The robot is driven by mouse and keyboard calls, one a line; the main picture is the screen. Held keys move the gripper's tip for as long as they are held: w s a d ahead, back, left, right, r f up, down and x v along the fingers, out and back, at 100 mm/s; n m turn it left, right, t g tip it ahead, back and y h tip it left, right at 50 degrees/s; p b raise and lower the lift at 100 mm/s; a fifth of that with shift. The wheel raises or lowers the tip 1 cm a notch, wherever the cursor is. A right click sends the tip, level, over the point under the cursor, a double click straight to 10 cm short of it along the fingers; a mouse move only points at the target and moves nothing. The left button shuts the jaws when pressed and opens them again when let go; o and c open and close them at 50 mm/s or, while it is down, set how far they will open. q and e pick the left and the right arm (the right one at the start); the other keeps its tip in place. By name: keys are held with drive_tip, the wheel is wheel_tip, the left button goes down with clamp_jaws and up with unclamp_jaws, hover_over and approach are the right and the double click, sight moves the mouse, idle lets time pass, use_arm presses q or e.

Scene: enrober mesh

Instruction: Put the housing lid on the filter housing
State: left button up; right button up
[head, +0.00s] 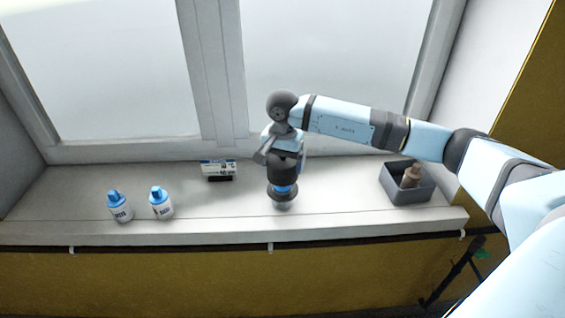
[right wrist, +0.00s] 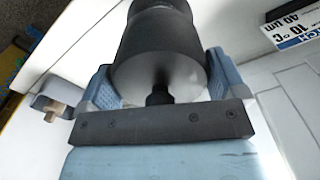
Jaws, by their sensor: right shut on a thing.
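My right gripper (head: 283,150) points down over the middle of the sill. It is shut on the dark grey housing lid (head: 286,172). In the right wrist view the lid (right wrist: 160,60) is a dark cylinder with a narrow stem, between the two blue fingers of the gripper (right wrist: 158,90). Directly below the lid, the head view shows a blue band with a dark flange and a pale base, which look like the filter housing (head: 283,196). I cannot tell whether lid and housing touch. The housing is not clearly visible in the wrist view. My left gripper is not in view.
Two white bottles with blue caps (head: 120,207) (head: 161,203) stand at the left. A white labelled carton (head: 218,169) stands near the window. A grey bin (head: 405,195) with a brown object (head: 411,176) stands at the right. The sill between carton and bottles is clear.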

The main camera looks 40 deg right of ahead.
drive_tip(key=shift+f, duration=0.15)
idle(0.4)
drive_tip(key=shift+f+b, duration=0.95)
drive_tip(key=shift+f, duration=0.15)
drive_tip(key=shift+f+b, duration=0.85)
drive_tip(key=shift+f, duration=0.15)
drive_tip(key=o, duration=0.6)
